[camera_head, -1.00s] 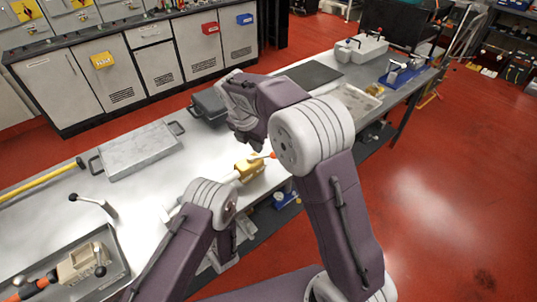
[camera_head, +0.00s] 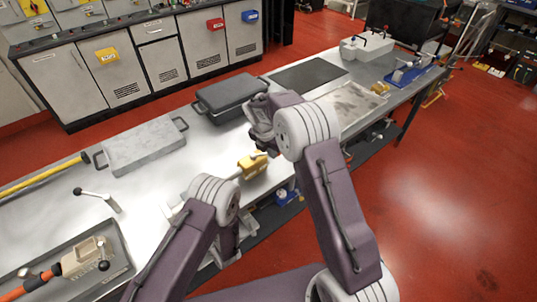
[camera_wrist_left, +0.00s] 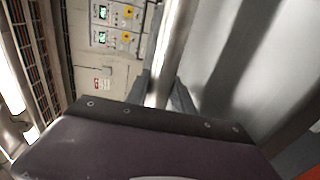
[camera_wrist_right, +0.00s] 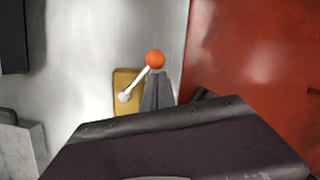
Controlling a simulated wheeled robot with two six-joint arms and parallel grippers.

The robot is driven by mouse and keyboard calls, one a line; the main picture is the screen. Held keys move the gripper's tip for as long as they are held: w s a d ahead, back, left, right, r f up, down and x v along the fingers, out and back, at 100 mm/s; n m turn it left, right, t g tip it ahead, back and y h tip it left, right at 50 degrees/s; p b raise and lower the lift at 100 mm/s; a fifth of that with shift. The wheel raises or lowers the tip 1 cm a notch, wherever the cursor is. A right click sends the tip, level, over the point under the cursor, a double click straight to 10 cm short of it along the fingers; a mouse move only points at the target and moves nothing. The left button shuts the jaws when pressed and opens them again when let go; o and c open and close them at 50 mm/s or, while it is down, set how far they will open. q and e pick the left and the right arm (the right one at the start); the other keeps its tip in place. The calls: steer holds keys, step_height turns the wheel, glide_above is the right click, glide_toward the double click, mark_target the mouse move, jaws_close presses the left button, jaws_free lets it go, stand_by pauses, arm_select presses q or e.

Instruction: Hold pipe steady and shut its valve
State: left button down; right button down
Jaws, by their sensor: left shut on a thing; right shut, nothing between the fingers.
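The grey pipe (camera_wrist_left: 172,48) runs between the fingers of my left gripper (camera_wrist_left: 161,95), which is shut on it. In the head view my left wrist hides that grip. The yellow valve body (camera_head: 252,166) sits to the right of that wrist and also shows in the right wrist view (camera_wrist_right: 127,80). Its pale lever (camera_wrist_right: 138,83) slants to an orange knob (camera_wrist_right: 155,59). My right gripper (camera_wrist_right: 158,91) is shut and empty, its tips close to the knob; whether they touch it is unclear. In the head view my right gripper (camera_head: 262,138) hides the knob.
A dark lidded case (camera_head: 229,96) and a grey slab with handles (camera_head: 145,147) lie further back on the bench (camera_head: 150,184). A tray (camera_head: 120,248) holding a beige valve part is at the near left. Bare bench lies left of the valve.

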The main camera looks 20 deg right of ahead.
arm_select(q)
steer(key=shift+s+a+f, duration=0.1)
steer(key=shift+f, duration=0.3)
arm_select(e)
steer(key=shift+w+d, duration=0.1)
